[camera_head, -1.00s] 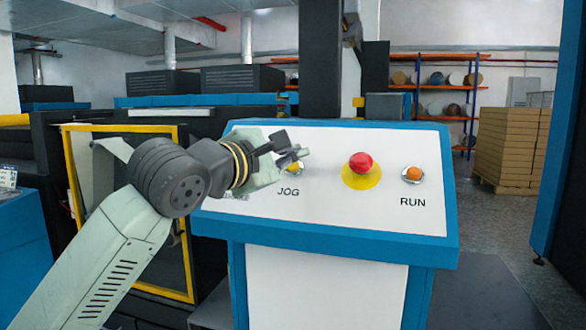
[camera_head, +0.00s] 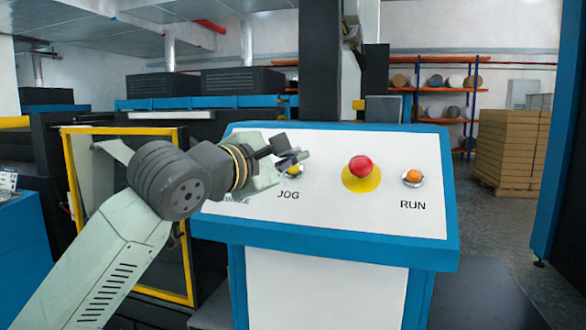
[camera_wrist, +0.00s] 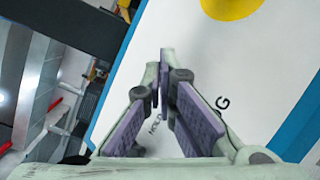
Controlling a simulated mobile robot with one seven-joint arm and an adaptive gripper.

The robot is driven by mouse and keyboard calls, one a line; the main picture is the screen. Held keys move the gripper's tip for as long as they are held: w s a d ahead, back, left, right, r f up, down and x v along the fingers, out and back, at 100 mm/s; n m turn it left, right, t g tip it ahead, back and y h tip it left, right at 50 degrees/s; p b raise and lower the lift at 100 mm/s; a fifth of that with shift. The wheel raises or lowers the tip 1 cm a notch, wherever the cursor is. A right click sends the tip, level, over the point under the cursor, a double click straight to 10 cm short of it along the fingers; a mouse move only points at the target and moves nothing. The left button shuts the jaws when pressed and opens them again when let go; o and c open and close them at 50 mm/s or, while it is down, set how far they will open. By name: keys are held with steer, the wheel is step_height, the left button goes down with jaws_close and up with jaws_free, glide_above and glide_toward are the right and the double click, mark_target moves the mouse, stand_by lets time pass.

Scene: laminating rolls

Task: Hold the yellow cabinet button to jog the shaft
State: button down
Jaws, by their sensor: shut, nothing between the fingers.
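The yellow JOG button (camera_head: 293,171) sits in a pale ring on the sloped white face of the blue-edged cabinet (camera_head: 330,246), above the JOG lettering. My gripper (camera_head: 302,157) is shut and empty, with its fingertips over the button and partly covering it. I cannot tell whether they touch it. In the wrist view my shut gripper (camera_wrist: 164,60) points at the white panel. The button is not visible there and seems hidden by the fingers.
Right of the JOG button are a red mushroom button (camera_head: 361,166) on a yellow disc (camera_head: 361,184) and an orange RUN button (camera_head: 412,177). The yellow disc also shows in the wrist view (camera_wrist: 230,6). A yellow-framed door (camera_head: 72,180) stands behind my arm.

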steer(key=shift+w+d+f+b, duration=0.1)
steer(key=shift+w+f+b, duration=0.2)
steer(key=shift+b, duration=0.15)
steer(key=shift+w+d+f+b, duration=0.1)
steer(key=shift+w+f+b, duration=0.15)
steer(key=shift+f+b, duration=0.05)
stand_by(2.5)
steer(key=shift+r, duration=0.1)
stand_by(1.1)
steer(key=shift+s+a+r, duration=0.2)
steer(key=shift+s+r, duration=0.3)
steer(key=shift+s, duration=0.05)
steer(key=s+r, duration=0.1)
steer(key=s+a+r+p, duration=0.1)
steer(key=s+r, duration=0.1)
steer(key=shift+s+r, duration=0.15)
steer(key=shift+r, duration=0.1)
stand_by(0.9)
